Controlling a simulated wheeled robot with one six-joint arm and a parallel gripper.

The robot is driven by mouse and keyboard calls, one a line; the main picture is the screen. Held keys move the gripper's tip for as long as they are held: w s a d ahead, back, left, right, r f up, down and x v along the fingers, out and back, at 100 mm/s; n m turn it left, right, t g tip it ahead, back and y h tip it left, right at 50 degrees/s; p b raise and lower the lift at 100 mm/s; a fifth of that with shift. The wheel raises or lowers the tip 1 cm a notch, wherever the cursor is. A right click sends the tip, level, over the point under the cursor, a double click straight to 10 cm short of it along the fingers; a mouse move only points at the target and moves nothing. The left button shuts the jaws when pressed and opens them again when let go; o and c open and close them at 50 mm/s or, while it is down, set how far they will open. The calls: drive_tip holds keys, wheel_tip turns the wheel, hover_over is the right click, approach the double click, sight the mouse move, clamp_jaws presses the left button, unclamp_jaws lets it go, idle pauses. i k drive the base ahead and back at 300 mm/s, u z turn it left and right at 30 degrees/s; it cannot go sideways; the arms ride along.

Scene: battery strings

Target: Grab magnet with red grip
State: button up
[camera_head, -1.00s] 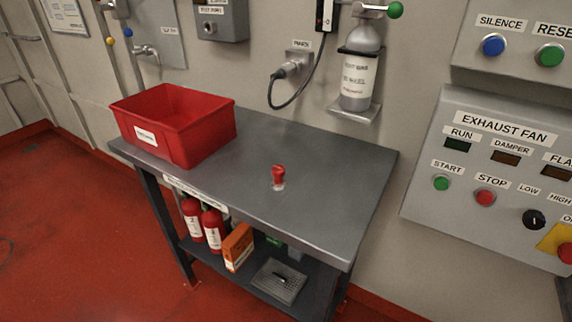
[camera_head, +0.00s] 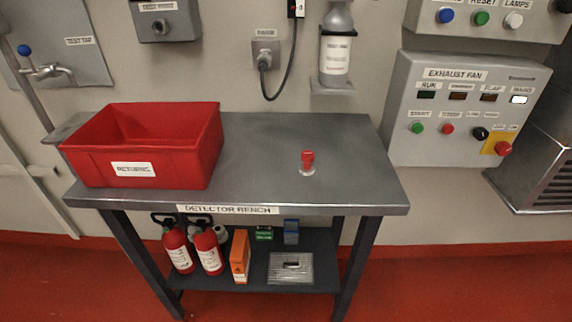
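The magnet with the red grip (camera_head: 308,160) stands upright on the grey top of the detector bench (camera_head: 262,150), right of the middle. Its red knob sits above a pale, shiny base. Nothing touches it, and the bench top around it is bare. My gripper is not in view.
A red bin (camera_head: 140,150) labelled RETURNS fills the bench's left end. The lower shelf holds fire extinguishers (camera_head: 207,250), an orange box (camera_head: 240,256) and a grey tray (camera_head: 291,268). An exhaust fan panel (camera_head: 465,110) and a gas bottle (camera_head: 336,55) are on the wall behind.

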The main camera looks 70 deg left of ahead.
sight(307, 156)
drive_tip(key=u, duration=1.9)
drive_tip(key=i, duration=0.55)
drive_tip(key=u, duration=0.05)
